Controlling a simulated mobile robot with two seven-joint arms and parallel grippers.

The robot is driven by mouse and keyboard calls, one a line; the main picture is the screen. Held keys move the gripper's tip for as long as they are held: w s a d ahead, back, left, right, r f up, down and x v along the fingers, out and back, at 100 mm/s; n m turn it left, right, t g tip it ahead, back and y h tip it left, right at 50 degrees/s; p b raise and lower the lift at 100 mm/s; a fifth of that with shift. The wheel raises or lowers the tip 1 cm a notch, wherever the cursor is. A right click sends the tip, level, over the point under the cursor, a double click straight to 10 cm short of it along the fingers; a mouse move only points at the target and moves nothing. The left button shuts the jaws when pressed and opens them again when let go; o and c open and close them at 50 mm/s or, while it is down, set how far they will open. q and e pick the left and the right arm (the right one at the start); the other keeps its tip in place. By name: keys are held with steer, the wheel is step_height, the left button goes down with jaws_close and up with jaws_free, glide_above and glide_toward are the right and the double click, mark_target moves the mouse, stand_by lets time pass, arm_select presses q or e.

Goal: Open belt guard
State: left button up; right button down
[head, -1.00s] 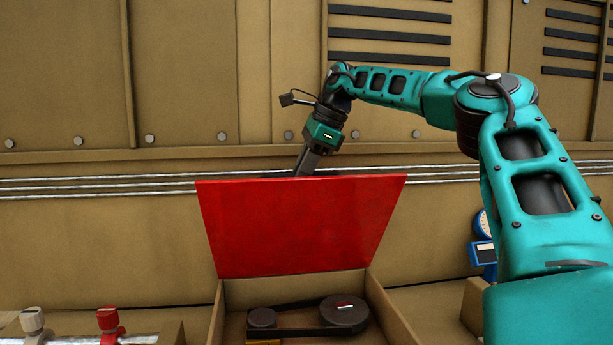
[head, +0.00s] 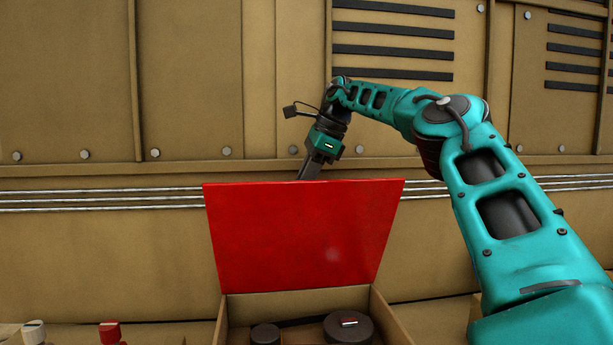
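The belt guard (head: 300,235) is a red lid. It stands raised at the back of a tan box, leaning slightly back, and the box is open below it. Inside the box (head: 391,318) I see a dark belt with two round pulleys, a larger one (head: 348,328) and a smaller one (head: 265,335). My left gripper is out of view.
A tan wall with bolts and dark vents (head: 392,48) stands behind. Thin metal rods (head: 100,200) run along it behind the guard. A white-capped valve (head: 33,333) and a red valve (head: 110,333) are at the lower left. My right arm covers the right side.

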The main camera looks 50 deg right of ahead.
steer(key=c, duration=1.4)
jaws_free()
steer(key=shift+s+d+f, duration=0.1)
steer(key=shift+d+f, duration=0.1)
steer(key=shift+f, duration=0.4)
steer(key=o, duration=0.3)
steer(key=shift+w+d+f, duration=0.2)
steer(key=shift+w+d, duration=0.05)
steer(key=shift+w, duration=0.1)
steer(key=shift+o, duration=0.7)
steer(key=shift+s+a+r, duration=0.1)
steer(key=shift+a+r, duration=0.1)
steer(key=shift+r, duration=0.1)
steer(key=shift+d+r, duration=0.15)
steer(key=shift+r, duration=0.1)
steer(key=v, duration=0.7)
steer(key=shift+s+a+f, duration=0.1)
steer(key=shift+a, duration=0.15)
